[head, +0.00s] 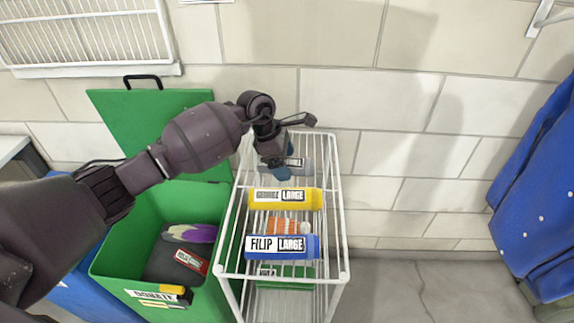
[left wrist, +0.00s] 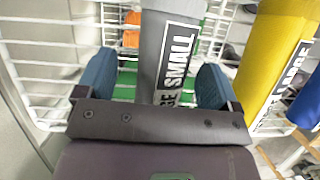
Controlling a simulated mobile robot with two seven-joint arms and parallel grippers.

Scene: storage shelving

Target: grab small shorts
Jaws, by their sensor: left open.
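A grey rolled garment (head: 300,166) with a white label lies on top of the white wire rack, at its far end. In the left wrist view the grey roll (left wrist: 167,45) carries a label reading "SMALL". My left gripper (head: 275,172) is over this roll at the far end of the rack. In the left wrist view its two blue fingertips stand apart, one on each side of the grey roll, with a gap showing on the left. The gripper partly covers the roll in the head view. My right gripper is not in view.
The wire rack (head: 339,215) also bears a yellow "LARGE" roll (head: 285,199) and a blue "FILIP LARGE" roll (head: 282,246), with orange (head: 282,225) and green (head: 286,279) items lower down. An open green donate bin (head: 215,285) stands left. Blue clothing (head: 540,190) hangs right.

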